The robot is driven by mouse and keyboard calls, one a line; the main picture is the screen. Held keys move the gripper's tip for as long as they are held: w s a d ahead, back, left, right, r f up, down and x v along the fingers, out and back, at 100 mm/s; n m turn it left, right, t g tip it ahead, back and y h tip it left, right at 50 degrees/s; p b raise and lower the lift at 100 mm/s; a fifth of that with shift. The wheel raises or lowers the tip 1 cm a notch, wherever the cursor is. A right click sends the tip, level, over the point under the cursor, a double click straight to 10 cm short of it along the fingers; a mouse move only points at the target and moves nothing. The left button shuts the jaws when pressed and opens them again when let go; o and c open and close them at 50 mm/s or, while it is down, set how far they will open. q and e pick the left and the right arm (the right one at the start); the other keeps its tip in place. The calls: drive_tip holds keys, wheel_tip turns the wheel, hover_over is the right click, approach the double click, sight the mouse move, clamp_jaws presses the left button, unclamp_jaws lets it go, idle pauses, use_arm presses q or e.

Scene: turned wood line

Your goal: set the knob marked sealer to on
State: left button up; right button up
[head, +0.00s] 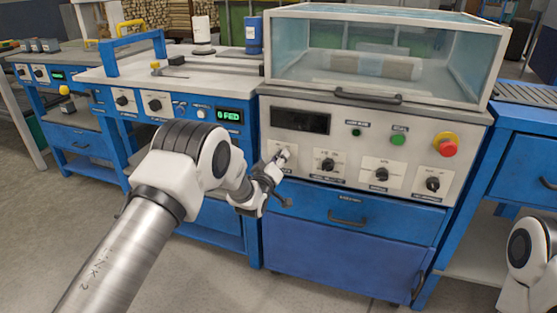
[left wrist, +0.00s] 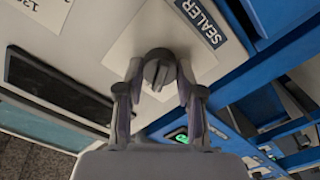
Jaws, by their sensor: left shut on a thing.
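The sealer knob (left wrist: 158,68) is a dark round knob on a pale plate, with a dark blue label reading SEALER (left wrist: 206,20) beside it in the left wrist view. My left gripper (left wrist: 160,84) has one finger on each side of the knob and is shut on it. In the head view my left gripper (head: 279,160) is at the leftmost knob of the machine's grey control panel (head: 300,141). The gripper largely hides that knob there, and its set position cannot be read. My right gripper is out of view.
The same panel has more black knobs, including one just to the right (head: 327,165), a dark display (head: 300,120), a green button (head: 398,139) and a red emergency stop (head: 446,145). A clear-walled cover (head: 385,55) stands above. Blue drawers with handles (head: 347,219) lie below.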

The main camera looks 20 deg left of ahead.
use_arm(q)
drive_tip(key=m+p, duration=0.1)
drive_tip(key=m, duration=0.4)
drive_tip(key=shift+d+r+m, duration=0.1)
drive_tip(key=shift+m, duration=0.3)
drive_tip(key=m, duration=0.5)
drive_tip(key=shift+m, duration=0.4)
drive_tip(key=o, duration=1.1)
drive_tip(key=shift+o, duration=0.2)
